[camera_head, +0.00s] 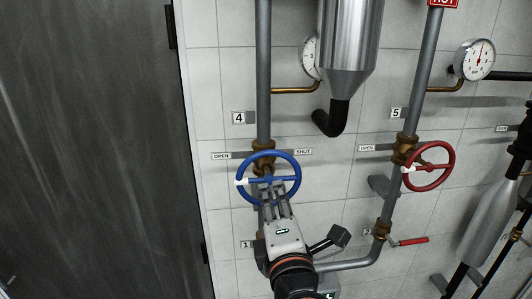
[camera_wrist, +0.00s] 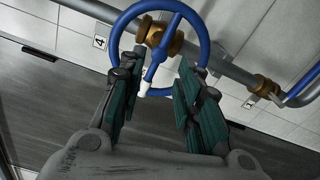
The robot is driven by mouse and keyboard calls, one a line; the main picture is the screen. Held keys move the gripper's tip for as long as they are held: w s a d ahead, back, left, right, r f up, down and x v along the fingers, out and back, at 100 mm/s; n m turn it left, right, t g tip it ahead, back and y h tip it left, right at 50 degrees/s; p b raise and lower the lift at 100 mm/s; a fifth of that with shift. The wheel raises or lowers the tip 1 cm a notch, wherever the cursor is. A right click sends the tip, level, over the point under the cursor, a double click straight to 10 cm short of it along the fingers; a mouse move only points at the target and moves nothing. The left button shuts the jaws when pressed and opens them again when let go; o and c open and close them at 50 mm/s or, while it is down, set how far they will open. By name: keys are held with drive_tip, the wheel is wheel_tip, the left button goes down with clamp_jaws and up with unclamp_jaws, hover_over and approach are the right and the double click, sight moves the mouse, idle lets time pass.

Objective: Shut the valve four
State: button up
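Valve four is a blue handwheel (camera_head: 298,174) on a brass fitting, on the vertical grey pipe below the sign "4" (camera_head: 239,118). Its white pointer (camera_head: 241,182) is at the left of the wheel, below the OPEN label (camera_head: 221,156); the SHUT label (camera_head: 303,151) is on the right. My gripper (camera_head: 269,185) is at the front of the wheel. In the wrist view the blue wheel (camera_wrist: 205,48) lies ahead, with its lower part and white pointer (camera_wrist: 143,89) between the spread fingers of my gripper (camera_wrist: 158,72). Contact with the rim cannot be told.
A red handwheel (camera_head: 453,168) under sign "5" (camera_head: 395,113) stands to the right. A red-handled lever (camera_head: 411,241) is lower right. A steel vessel (camera_head: 347,40) and gauge (camera_head: 474,60) are above. A dark door (camera_head: 90,150) fills the left.

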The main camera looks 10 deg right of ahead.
sight(266, 165)
drive_tip(key=w+b, duration=0.1)
drive_tip(key=w, duration=1.2)
drive_tip(key=shift+w, duration=0.4)
clamp_jaws()
